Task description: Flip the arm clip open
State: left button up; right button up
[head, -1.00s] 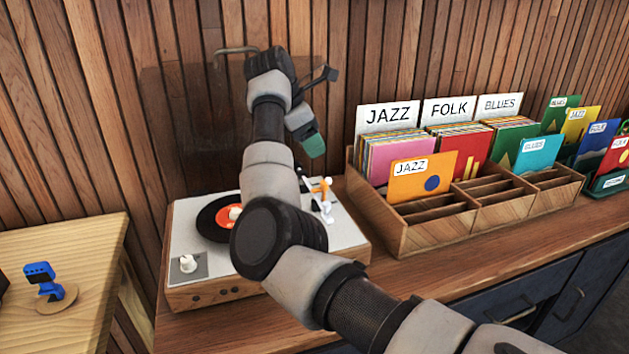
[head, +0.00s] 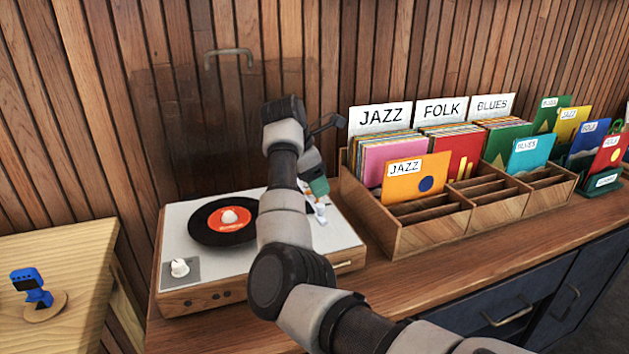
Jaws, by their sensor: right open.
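The record player (head: 215,265) has a pale top and wooden sides, with a black record (head: 200,222) with an orange label on it. Its white tonearm parts (head: 319,213) show at the right of its top. My right arm reaches across the player, and my right gripper (head: 318,187), with a green tip, is over the tonearm area. The gripper is open, with its fingers seen mostly from behind. The arm clip is hidden behind my gripper and arm, so its position and any contact cannot be told. My left gripper is not in view.
A clear raised lid with a handle (head: 228,53) stands behind the player. A wooden record crate (head: 400,238) with several sleeves is close to its right. A wooden table (head: 75,260) at the left holds a small blue device (head: 30,285). A white knob (head: 180,267) sits front left.

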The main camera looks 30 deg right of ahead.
jog(key=c, duration=0.9)
